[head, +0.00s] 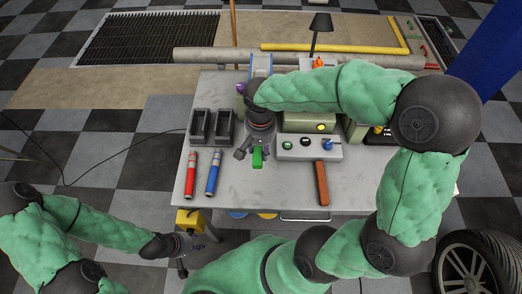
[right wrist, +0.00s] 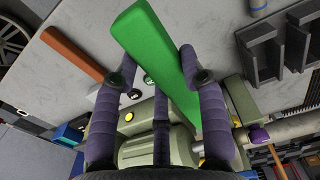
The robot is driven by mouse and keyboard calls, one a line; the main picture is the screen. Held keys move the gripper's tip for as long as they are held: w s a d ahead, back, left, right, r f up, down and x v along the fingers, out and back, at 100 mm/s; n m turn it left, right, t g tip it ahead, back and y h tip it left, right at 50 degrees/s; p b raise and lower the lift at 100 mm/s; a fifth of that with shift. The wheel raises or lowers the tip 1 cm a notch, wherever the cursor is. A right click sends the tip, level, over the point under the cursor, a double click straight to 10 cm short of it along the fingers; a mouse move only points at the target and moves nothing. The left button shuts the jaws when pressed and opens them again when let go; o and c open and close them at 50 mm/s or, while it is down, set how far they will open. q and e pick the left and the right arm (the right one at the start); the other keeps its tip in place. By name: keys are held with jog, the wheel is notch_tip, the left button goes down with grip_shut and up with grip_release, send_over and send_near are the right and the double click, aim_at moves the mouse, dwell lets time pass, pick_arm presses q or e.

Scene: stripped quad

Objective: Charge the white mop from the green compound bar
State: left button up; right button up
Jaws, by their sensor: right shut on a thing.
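The green compound bar (head: 257,157) is in my right gripper (head: 255,148), above the workbench in front of the grey-green machine (head: 310,122). In the right wrist view the bar (right wrist: 150,42) lies aslant between the dark fingers of the gripper (right wrist: 165,78), which are shut on it; its outer end sticks out past them. I cannot make out the white mop in either view; my right arm covers part of the machine in the head view. My left gripper (head: 182,256) is low at the bench's front left, apart from everything on it; its fingers are too small to read.
A brown bar (head: 322,183) lies before the control box (head: 310,148). A red tube (head: 190,172) and a blue tube (head: 213,172) lie at the left, in front of dark bins (head: 198,125). A purple-ended part (right wrist: 260,133) shows beside the machine. The bench's front middle is clear.

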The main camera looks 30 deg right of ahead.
jog(key=w, duration=0.1)
jog(key=w+d+f, duration=0.1)
jog(key=b, duration=0.1)
jog(key=shift+w+d+f, duration=0.35)
jog(key=shift+w, duration=0.05)
jog(key=shift+w+d+f, duration=0.15)
jog(key=shift+w+d, duration=0.45)
jog(key=shift+w, duration=0.35)
jog(key=shift+w+d+f, duration=0.1)
jog(key=shift+w+d, duration=0.45)
jog(key=shift+w, duration=0.35)
jog(key=shift+w+d, duration=0.4)
jog(key=shift+w, duration=0.2)
jog(key=shift+w+p, duration=0.1)
jog(key=shift+p, duration=0.2)
jog(key=shift+p, duration=0.4)
dwell(2.7)
jog(key=shift+s+a+r, duration=0.15)
jog(key=shift+s+a, duration=0.45)
jog(key=shift+s, duration=0.4)
jog(key=shift+s+a+r, duration=0.2)
jog(key=shift+s+a, duration=0.45)
jog(key=shift+s, duration=0.4)
jog(key=shift+s+a+r, duration=0.15)
jog(key=shift+s+a, duration=0.45)
jog(key=shift+s, duration=0.4)
